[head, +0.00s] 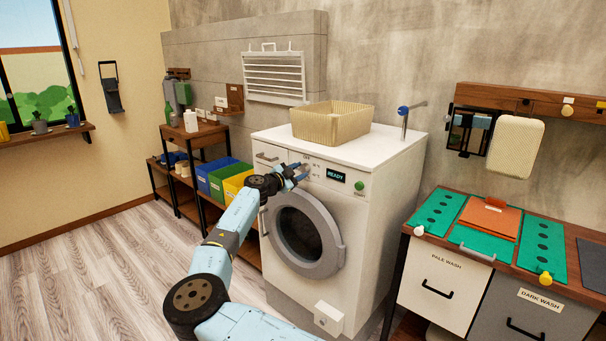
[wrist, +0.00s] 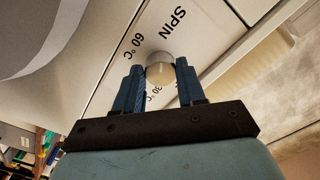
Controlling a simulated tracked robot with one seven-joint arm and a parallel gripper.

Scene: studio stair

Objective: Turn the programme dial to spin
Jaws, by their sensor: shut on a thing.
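The washing machine (head: 335,165) is white with a round grey door, and its display reads READY. The programme dial (wrist: 159,70) is a pale round knob on the front panel. In the wrist view SPIN, 60 °C and a partly hidden 30 °C are printed around it. My gripper (wrist: 160,78) is shut on the dial, one blue finger on each side. In the head view my gripper (head: 297,172) is at the panel left of the display, and the dial is mostly hidden behind it. I cannot tell which mark the dial points to.
A wicker basket (head: 332,121) and a tap stand on the machine's top. A green start button (head: 359,186) is right of the display. Coloured bins (head: 222,178) are on a shelf to the left. A counter with green mats (head: 437,212) stands to the right.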

